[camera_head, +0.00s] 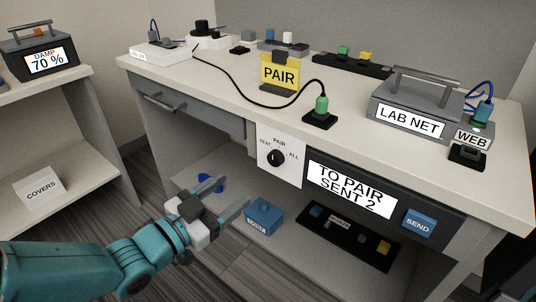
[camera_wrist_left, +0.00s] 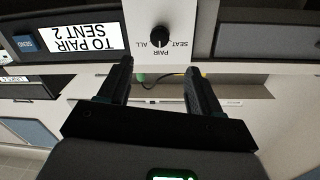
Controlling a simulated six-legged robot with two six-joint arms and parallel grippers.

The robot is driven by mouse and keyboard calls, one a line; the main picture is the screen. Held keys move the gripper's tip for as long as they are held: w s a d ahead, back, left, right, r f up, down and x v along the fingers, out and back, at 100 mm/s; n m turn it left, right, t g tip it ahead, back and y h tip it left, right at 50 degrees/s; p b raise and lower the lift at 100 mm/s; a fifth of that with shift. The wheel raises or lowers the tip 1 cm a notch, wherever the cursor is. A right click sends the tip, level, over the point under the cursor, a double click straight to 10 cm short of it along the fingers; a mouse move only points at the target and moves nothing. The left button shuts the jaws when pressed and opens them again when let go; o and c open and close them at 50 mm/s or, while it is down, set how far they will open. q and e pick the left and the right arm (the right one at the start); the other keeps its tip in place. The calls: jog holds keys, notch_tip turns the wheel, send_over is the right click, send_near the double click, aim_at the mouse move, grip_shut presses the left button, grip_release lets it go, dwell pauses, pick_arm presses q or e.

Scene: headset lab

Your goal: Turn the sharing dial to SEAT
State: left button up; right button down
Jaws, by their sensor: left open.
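The sharing dial (camera_head: 275,158) is a round black knob on a white panel (camera_head: 291,175) on the front of the desk. Its labels are SEAT at left, PAIR on top and ALL at right. Its mark is small and appears to be near PAIR. My left gripper (camera_head: 224,191) is open and empty, below and left of the dial and apart from it. In the left wrist view the dial (camera_wrist_left: 158,37) shows upside down, beyond and between the open fingertips (camera_wrist_left: 160,67). My right gripper is not in view.
A display (camera_head: 350,188) reading TO PAIR SENT 2 and a blue SEND button (camera_head: 418,222) are right of the dial. A drawer (camera_head: 190,108) is at left. A blue box (camera_head: 264,216) and a black tray (camera_head: 345,238) lie on the lower shelf.

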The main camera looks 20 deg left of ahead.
aim_at(272, 161)
pick_arm(q)
jog(key=p+x, duration=0.6)
jog(key=x, duration=0.4)
jog(key=shift+w+d+f, duration=0.1)
jog(key=shift+w+d, duration=0.05)
jog(key=shift+w, duration=0.25)
jog(key=shift+x, duration=0.75)
jog(key=c, duration=1)
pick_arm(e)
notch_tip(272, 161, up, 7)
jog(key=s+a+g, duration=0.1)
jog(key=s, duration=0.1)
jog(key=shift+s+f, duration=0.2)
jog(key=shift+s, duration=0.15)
